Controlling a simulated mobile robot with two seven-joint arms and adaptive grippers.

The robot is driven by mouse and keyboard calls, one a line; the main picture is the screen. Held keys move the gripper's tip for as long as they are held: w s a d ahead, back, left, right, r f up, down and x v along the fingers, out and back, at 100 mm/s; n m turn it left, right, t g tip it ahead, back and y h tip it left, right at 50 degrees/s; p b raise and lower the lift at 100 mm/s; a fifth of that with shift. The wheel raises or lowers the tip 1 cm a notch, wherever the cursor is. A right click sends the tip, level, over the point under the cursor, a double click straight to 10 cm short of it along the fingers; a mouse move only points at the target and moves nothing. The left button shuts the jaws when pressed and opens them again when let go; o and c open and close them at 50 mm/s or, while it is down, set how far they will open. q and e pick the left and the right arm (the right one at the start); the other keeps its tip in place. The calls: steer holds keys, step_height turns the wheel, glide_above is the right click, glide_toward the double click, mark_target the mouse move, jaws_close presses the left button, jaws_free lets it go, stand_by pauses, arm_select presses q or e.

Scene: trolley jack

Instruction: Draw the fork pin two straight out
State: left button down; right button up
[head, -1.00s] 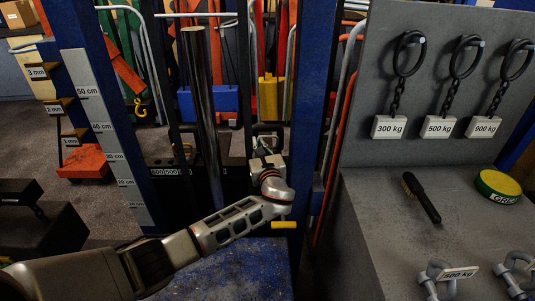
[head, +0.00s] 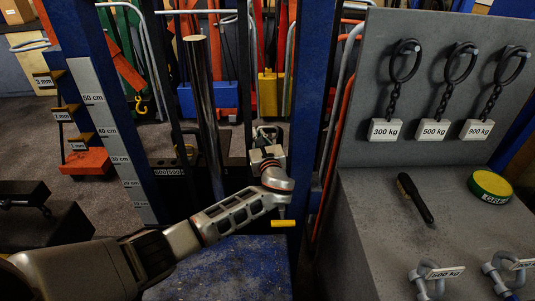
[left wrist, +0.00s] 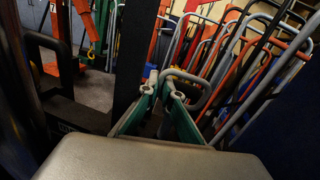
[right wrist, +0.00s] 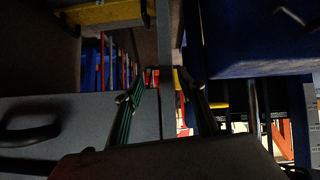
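My left gripper (head: 266,138) is at the dark fork carriage between the blue posts. In the left wrist view its green-padded fingers (left wrist: 165,84) are close together, with a grey metal loop (left wrist: 192,76) between and beyond their tips. It looks like the fork pin's handle; the pin's shank is hidden, and no number shows on it. A second, dark loop (left wrist: 48,50) stands on a black block at the left of that view. My right gripper (right wrist: 162,92) is spread open and empty in the right wrist view; it does not show in the head view.
A bright steel column (head: 205,110) stands left of my left gripper. Blue posts (head: 308,110) flank it. A yellow bar (head: 284,223) is below my wrist. At the right, a grey bench (head: 380,235) carries a brush (head: 414,198), a grease tin (head: 490,187) and shackles.

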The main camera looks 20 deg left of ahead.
arm_select(q)
steer(key=shift+r+p, duration=0.45)
steer(key=shift+r, duration=0.15)
steer(key=shift+r+p, duration=0.85)
steer(key=shift+r, duration=1.65)
steer(key=shift+s, duration=0.15)
